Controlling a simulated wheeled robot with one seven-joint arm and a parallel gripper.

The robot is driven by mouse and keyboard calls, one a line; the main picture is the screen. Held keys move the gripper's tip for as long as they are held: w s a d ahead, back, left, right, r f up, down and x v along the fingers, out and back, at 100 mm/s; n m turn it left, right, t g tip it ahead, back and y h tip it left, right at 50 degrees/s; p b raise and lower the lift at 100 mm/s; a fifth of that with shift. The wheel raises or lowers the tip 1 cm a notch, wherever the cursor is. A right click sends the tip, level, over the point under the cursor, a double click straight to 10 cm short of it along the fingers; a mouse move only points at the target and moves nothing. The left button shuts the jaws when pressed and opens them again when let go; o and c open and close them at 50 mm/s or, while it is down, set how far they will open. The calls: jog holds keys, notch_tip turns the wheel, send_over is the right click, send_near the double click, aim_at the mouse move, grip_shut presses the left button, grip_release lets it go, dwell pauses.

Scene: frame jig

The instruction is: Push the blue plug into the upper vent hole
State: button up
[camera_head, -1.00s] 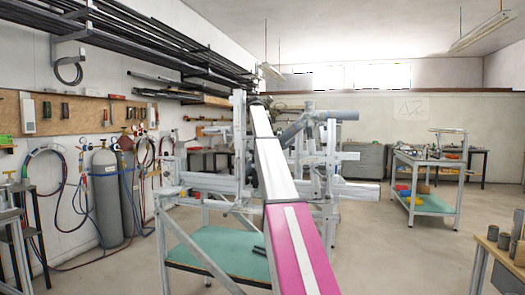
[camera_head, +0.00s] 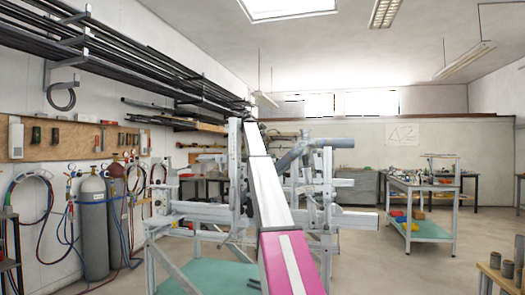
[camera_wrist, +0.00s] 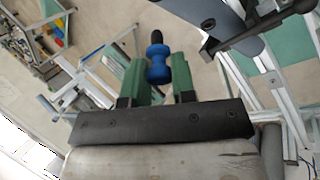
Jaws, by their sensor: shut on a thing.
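In the wrist view, my gripper (camera_wrist: 158,68) has two green fingers shut on the blue plug (camera_wrist: 158,64). The plug is waisted, with a dark tip pointing away from the gripper, toward the top of the picture. In the head view my white and magenta arm reaches toward the metal frame jig (camera_head: 328,190) and hides the gripper and plug. A grey tube (camera_head: 300,152) is held in the jig.
In the wrist view, a dark bluish-grey part (camera_wrist: 232,22) and a black clamp-like piece (camera_wrist: 262,25) lie close to the right of the plug. The jig stands over a teal shelf (camera_head: 205,274). A trolley (camera_head: 421,229) stands at the right, and gas cylinders (camera_head: 93,226) at the left.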

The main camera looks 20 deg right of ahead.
jog(key=shift+s+f, duration=0.25)
jog(key=shift+f, duration=0.35)
jog(key=shift+s+d+f, duration=0.35)
jog(key=shift+d+f, duration=0.25)
jog(key=shift+f, duration=0.05)
jog(key=shift+s+d+f, duration=0.35)
jog(key=shift+d+f, duration=0.2)
jog(key=shift+f, duration=0.05)
jog(key=shift+s+d+f, duration=0.25)
jog(key=shift+d+f, duration=0.1)
jog(key=shift+f, duration=0.15)
jog(key=shift+s+d+f, duration=0.25)
jog(key=shift+d+f, duration=0.1)
jog(key=shift+f, duration=0.1)
dwell(1.1)
jog(key=o, duration=1)
jog(key=shift+c, duration=0.2)
jog(key=v, duration=0.7)
jog(key=shift+r, duration=0.15)
